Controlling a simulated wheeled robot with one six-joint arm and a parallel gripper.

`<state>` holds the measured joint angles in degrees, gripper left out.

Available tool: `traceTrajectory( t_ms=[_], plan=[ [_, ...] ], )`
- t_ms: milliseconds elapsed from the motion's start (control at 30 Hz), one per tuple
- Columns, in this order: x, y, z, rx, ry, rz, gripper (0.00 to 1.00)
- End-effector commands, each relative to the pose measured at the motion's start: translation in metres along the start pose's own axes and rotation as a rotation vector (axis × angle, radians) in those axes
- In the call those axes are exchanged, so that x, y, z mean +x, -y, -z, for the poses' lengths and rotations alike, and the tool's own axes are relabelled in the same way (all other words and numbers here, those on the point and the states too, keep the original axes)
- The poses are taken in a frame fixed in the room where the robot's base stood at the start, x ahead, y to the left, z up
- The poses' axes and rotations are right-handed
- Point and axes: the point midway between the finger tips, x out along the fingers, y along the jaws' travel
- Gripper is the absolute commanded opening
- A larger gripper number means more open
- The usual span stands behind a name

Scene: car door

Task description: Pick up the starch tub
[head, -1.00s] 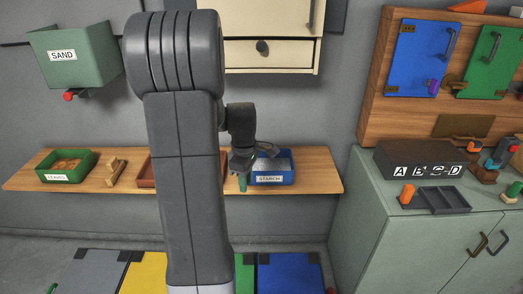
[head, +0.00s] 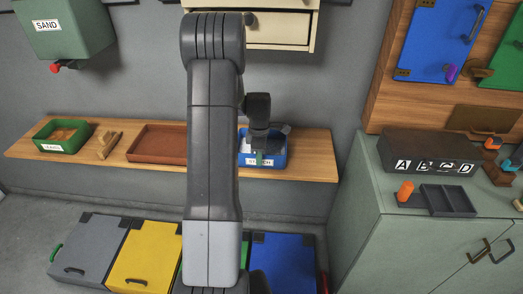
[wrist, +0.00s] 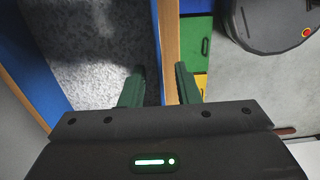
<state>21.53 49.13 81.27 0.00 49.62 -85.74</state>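The starch tub (head: 282,158) is a blue open box with a white label, standing on the wooden wall shelf. My gripper (head: 258,158) is at the tub's front, and its dark wrist and a green finger partly cover the label. In the wrist view, the tub's blue wall (wrist: 148,45) runs between the two green fingers, with grey speckled contents (wrist: 85,55) to its left. My gripper (wrist: 158,82) is open there, one finger over the tub's inside and the other outside, past the shelf edge. I cannot tell whether either finger touches the wall.
The wooden shelf (head: 312,160) also holds a brown tray (head: 155,143), a wooden block-like object (head: 108,144) and a green tub (head: 60,135) to the left. Coloured bins (head: 145,258) stand on the floor below. A green cabinet (head: 400,240) is at the right.

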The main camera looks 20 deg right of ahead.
Motion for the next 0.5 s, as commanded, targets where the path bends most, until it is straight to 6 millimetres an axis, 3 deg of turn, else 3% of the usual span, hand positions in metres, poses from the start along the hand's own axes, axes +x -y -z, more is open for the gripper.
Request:
traceTrajectory(
  t_ms=[267,300,433,500],
  plan=[
    [0.0054,0.0001,0.0003,0.000,0.000,-0.001,0.29],
    [0.0054,0.0001,0.0003,0.000,0.000,-0.001,0.27],
    [0.0053,0.0002,0.0003,0.000,0.000,0.000,0.02],
    [0.0053,0.0002,0.0003,0.000,0.000,0.000,0.00]
  ],
)
